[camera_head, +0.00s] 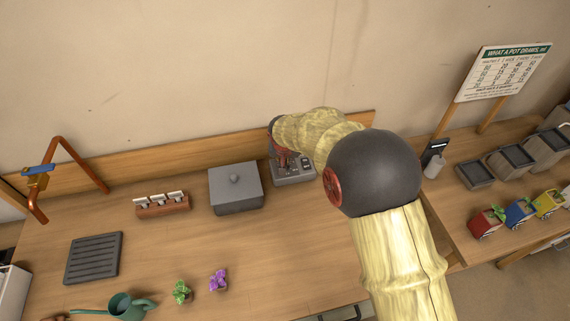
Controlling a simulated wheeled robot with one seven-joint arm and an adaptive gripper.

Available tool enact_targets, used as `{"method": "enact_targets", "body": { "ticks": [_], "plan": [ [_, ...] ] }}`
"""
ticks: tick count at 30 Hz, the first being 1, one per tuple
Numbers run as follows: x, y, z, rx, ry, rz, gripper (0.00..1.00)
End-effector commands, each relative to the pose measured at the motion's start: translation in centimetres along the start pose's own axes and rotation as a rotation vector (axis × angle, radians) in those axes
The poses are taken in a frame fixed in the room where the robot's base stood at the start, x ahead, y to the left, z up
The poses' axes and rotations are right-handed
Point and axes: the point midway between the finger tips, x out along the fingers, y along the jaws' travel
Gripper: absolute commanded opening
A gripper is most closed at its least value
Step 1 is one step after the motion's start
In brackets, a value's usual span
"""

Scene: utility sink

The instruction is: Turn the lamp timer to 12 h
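A small grey device with a dark, marked panel (304,173) stands on the wooden bench near the back board. It looks like the lamp timer, but its dial and hour marks are too small and too covered to read. My arm reaches in from the lower right and bends down to this device. My gripper (282,158) is at the device's left part, seen small and partly hidden by my arm. I cannot tell whether it touches a knob or whether its fingers are open or shut.
A grey lidded box with a knob (235,190) stands just left of the device. Further left are a wooden label rack (162,206) and a slatted tray (93,258). A watering can (123,306) and two small plants (218,280) sit in front. Mid-bench is clear.

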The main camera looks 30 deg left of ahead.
Motion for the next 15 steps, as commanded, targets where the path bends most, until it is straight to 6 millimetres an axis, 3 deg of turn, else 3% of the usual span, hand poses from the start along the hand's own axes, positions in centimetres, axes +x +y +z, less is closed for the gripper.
{"method": "enact_targets", "body": {
  "ticks": [15],
  "plan": [
    [0.62, -0.34, 0.24, 0.445, -0.003, 0.188, 0.00]
  ]
}}
